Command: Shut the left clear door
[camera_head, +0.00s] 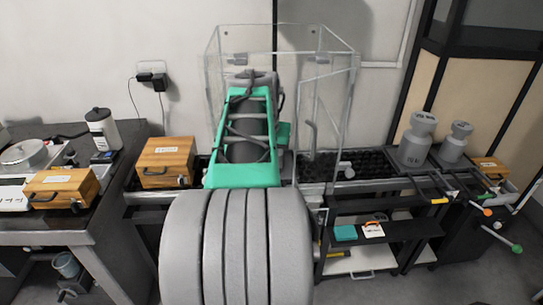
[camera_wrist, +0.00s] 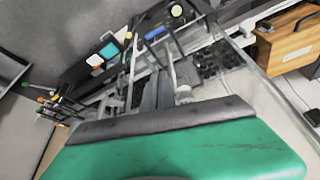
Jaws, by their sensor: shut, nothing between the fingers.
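A clear-walled enclosure (camera_head: 322,48) stands on the bench at the centre of the head view. A clear pane (camera_wrist: 262,84) with a pale edge runs down the right of the wrist view, which shows the scene turned about. It seems to be the left door, but I cannot tell how far it stands open. My green arm covers the enclosure's front and much of its left side in the head view. My gripper (camera_wrist: 158,90) shows as grey fingers past the dark edge in the wrist view, shut and empty. Whether it touches the pane is unclear.
A wooden box (camera_head: 166,160) sits left of the enclosure, and another (camera_head: 62,187) on the left table. Grey weights (camera_head: 417,140) stand at the right. A lower shelf (camera_head: 385,231) holds a teal and a white card. A clear panel (camera_head: 325,120) stands at the enclosure's right.

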